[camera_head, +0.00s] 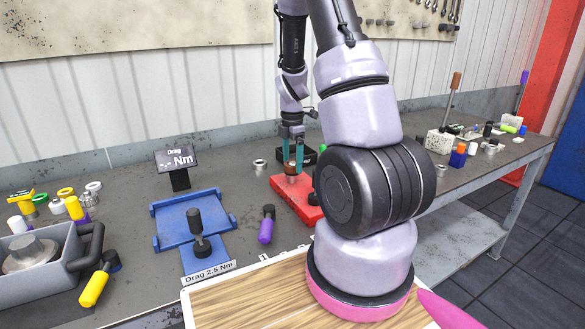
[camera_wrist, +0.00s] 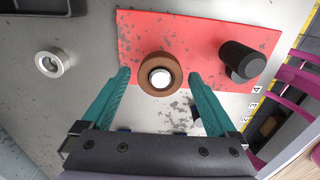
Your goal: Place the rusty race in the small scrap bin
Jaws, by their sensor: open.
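The rusty race, a brown ring with a bright metal centre, sits on the red mat (camera_wrist: 210,28). It shows in the wrist view as the rusty race (camera_wrist: 145,77), and small in the head view. My gripper (camera_wrist: 159,77) is open, with its teal fingertips on either side of the race and gaps showing. In the head view my gripper (camera_head: 292,170) points down over the red mat. A dark box (camera_head: 318,151) stands behind it, partly hidden by my arm; its edge also shows in the wrist view (camera_wrist: 35,6). I cannot tell whether it is the small scrap bin.
A black cylinder (camera_wrist: 240,58) stands on the mat beside the race. A silver ring (camera_wrist: 52,63) lies off the mat. In the head view, a blue fixture (camera_head: 175,225), a purple-handled tool (camera_head: 266,226) and a grey tray (camera_head: 35,283) occupy the left bench.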

